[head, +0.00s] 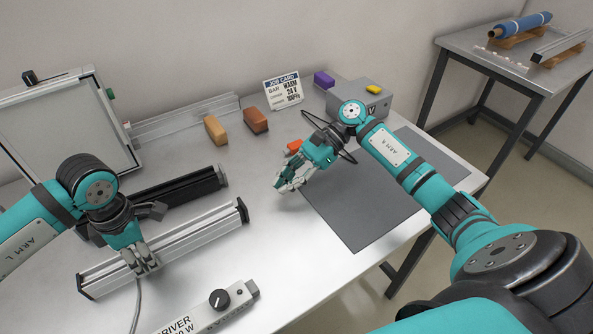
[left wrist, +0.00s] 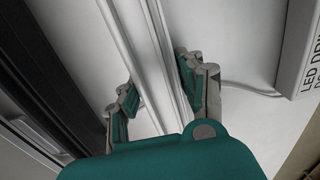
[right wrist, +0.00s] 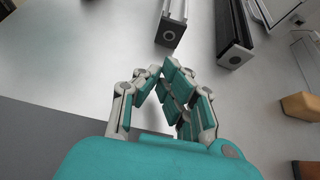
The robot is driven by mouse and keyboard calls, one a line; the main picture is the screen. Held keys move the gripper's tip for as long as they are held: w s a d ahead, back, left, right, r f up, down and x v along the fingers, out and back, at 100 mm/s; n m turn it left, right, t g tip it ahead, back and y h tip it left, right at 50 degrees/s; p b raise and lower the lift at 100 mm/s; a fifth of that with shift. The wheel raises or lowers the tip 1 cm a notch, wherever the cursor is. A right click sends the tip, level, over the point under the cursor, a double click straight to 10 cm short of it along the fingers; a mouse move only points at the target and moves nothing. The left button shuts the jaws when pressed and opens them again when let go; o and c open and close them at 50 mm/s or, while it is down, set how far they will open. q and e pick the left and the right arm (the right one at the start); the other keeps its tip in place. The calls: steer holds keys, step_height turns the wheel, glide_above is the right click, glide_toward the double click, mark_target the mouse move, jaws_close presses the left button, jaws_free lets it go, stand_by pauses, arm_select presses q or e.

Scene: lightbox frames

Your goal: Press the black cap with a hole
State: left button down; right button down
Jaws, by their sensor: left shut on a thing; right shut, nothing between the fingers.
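A silver aluminium rail (head: 190,235) lies on the table, with a black end cap (head: 242,211) on its right end. In the right wrist view this cap (right wrist: 169,34) shows a round hole mark.
A grey mat (head: 375,215) lies under my right arm. An LED driver (head: 205,310) lies in front. The table between cap and right gripper is clear.

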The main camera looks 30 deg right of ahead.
mark_target(267, 207)
steer(key=x, duration=0.4)
steer(key=r+x, duration=0.1)
steer(key=x, duration=0.1)
steer(key=shift+a+r, duration=0.1)
steer(key=shift+a, duration=0.75)
steer(key=shift+a, duration=1.15)
arm_select(q)
steer(key=shift+d, duration=0.1)
arm_select(e)
steer(key=shift+a+r, duration=0.1)
steer(key=shift+a, duration=0.2)
arm_select(q)
steer(key=shift+s, duration=0.1)
arm_select(e)
steer(key=shift+s, duration=0.1)
steer(key=d, duration=0.4)
steer(key=shift+d, duration=0.3)
steer(key=v, duration=0.9)
steer(key=shift+d+r, duration=0.15)
steer(key=shift+d, duration=0.25)
